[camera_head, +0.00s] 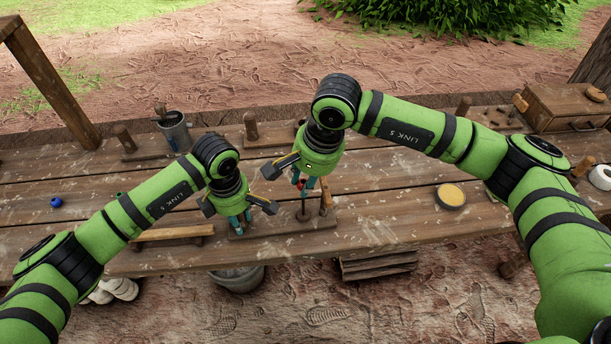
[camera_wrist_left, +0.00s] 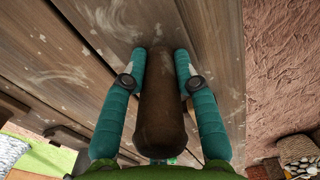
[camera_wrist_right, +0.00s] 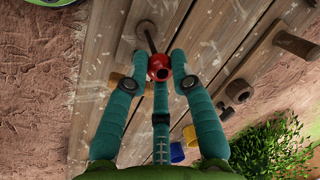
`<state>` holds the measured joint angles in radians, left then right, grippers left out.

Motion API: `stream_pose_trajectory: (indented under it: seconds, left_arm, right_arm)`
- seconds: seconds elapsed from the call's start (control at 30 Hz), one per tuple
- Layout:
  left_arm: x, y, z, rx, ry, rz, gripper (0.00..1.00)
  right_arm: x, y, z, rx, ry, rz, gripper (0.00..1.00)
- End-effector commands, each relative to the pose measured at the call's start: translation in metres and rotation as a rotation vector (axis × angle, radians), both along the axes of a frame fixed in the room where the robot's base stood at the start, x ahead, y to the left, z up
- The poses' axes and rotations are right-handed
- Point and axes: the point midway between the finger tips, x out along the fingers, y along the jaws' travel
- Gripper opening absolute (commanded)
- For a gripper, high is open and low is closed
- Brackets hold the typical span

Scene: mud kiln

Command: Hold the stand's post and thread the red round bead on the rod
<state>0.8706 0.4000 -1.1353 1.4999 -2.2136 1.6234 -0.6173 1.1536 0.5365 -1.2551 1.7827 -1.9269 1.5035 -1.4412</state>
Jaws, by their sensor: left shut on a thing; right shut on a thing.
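The red round bead (camera_wrist_right: 158,67) is between the fingertips of my right gripper (camera_wrist_right: 160,60), which is shut on it; it also shows small in the head view (camera_head: 301,184). A dark hole in the bead faces the right wrist camera. The thin rod (camera_wrist_right: 150,38) rises from a round foot and meets the bead's far side in that view; whether its tip is inside the bead I cannot tell. My left gripper (camera_head: 240,220) is shut around the stand's brown post (camera_wrist_left: 160,105) at the left of the stand's base (camera_head: 322,221).
A second wooden peg (camera_head: 326,195) stands close right of the rod. A wooden strip (camera_head: 172,235) lies left of my left gripper. A blue bead (camera_head: 56,202) lies far left and a yellow-topped round tin (camera_head: 450,196) right. The table's front edge is close to the stand.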

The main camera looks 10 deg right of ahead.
Motion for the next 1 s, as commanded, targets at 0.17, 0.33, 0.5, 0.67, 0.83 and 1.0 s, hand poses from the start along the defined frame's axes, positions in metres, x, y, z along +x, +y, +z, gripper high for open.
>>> stream_pose_trajectory:
  seconds: [0.17, 0.33, 0.5, 0.67, 0.83, 1.0]
  left_arm:
    - [0.000, 0.001, -0.001, 0.002, 0.001, 0.001, 0.00]
    - [0.000, 0.001, -0.001, 0.002, 0.001, 0.001, 0.00]
    - [0.000, 0.001, -0.001, 0.002, 0.001, 0.001, 0.00]
    - [0.000, 0.001, -0.001, 0.002, 0.001, 0.001, 0.00]
    - [0.000, 0.001, -0.001, 0.002, 0.001, 0.001, 0.00]
    - [0.000, 0.001, -0.001, 0.002, 0.001, 0.001, 0.00]
  right_arm:
    - [0.000, 0.000, -0.004, -0.001, 0.001, 0.000, 0.08]
    - [0.000, 0.000, -0.007, -0.001, 0.000, 0.000, 0.08]
    - [0.000, -0.001, -0.010, -0.001, 0.000, 0.000, 0.08]
    - [0.000, -0.001, -0.012, -0.002, -0.001, 0.000, 0.29]
    - [0.000, -0.001, -0.012, -0.001, 0.000, 0.000, 0.52]
    - [0.000, 0.000, -0.012, -0.001, 0.000, 0.000, 0.52]
